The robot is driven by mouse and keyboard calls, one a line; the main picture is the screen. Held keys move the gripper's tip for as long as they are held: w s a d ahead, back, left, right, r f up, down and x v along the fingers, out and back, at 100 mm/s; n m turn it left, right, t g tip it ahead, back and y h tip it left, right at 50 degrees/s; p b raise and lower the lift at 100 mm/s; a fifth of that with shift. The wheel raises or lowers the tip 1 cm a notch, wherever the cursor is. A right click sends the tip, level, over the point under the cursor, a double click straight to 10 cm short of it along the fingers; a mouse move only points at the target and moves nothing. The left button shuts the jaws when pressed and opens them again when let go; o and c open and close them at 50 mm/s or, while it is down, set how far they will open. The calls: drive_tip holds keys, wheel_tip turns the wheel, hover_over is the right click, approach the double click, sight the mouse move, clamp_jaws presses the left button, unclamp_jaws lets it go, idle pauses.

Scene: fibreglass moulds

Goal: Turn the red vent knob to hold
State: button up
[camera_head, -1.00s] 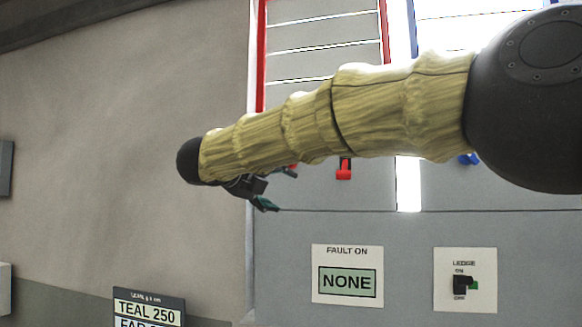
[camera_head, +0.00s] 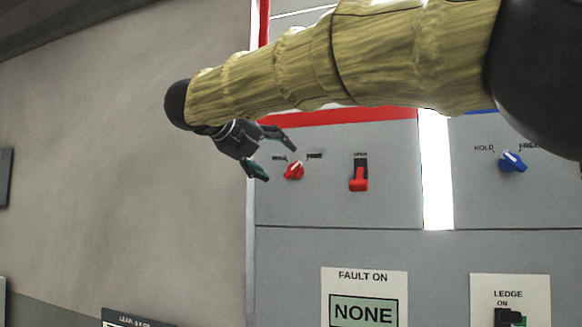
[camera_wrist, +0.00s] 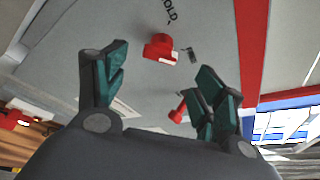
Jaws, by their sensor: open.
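The red vent knob (camera_head: 293,171) is on the grey panel under a red stripe, between a HOLD mark at its left and a FREE mark at its right. Its white pointer appears to lean up and right, toward FREE. My gripper (camera_head: 281,164) is open, just left of the knob, with one finger above and one below. In the wrist view, the knob (camera_wrist: 160,48) shows beyond and between the spread fingertips (camera_wrist: 163,58), with HOLD lettering above it. The fingers appear apart from the knob; the exact gap cannot be told.
A red OPEN switch (camera_head: 359,175) is right of the knob; it also shows near a finger in the wrist view (camera_wrist: 178,111). A blue knob (camera_head: 513,162) is farther right. Below are a FAULT ON display (camera_head: 364,310) reading NONE and a LEDGE switch (camera_head: 508,317). Plain wall lies left.

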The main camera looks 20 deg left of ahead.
sight(291, 169)
drive_tip(key=p+x, duration=0.2)
drive_tip(key=x, duration=0.5)
drive_tip(key=shift+r, duration=0.15)
drive_tip(key=shift+p+x, duration=0.35)
drive_tip(key=shift+x, duration=0.45)
drive_tip(key=shift+s, duration=0.1)
drive_tip(key=shift+s, duration=0.1)
drive_tip(key=shift+c, duration=1.4)
drive_tip(key=c, duration=0.7)
drive_tip(key=shift+c, duration=0.2)
